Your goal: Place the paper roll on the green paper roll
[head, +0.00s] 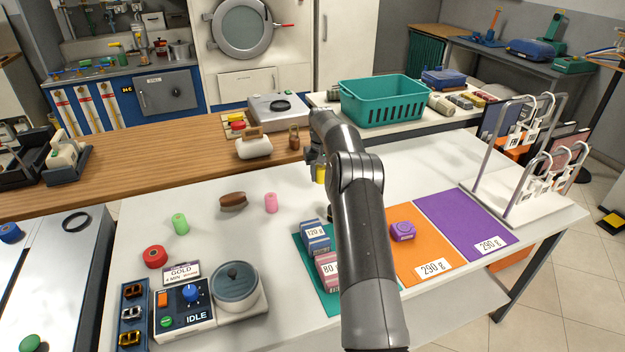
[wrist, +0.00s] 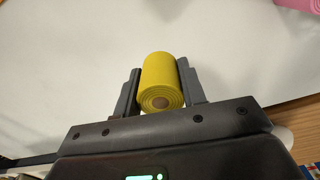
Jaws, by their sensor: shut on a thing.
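My gripper (wrist: 160,92) is shut on a yellow paper roll (wrist: 160,78), held between its two fingers in the wrist view. In the head view the yellow roll (head: 320,174) shows only in part beside my arm, above the white table. The green paper roll (head: 180,224) stands upright on the table, well to the left of my gripper. A pink roll (head: 271,203) stands between them. It shows in part at the top right corner of the wrist view (wrist: 300,4). My arm hides most of my gripper in the head view.
A brown brush (head: 233,202) lies between the green and pink rolls. Boxes on a teal mat (head: 305,262) and a purple block (head: 402,231) on an orange mat flank my arm.

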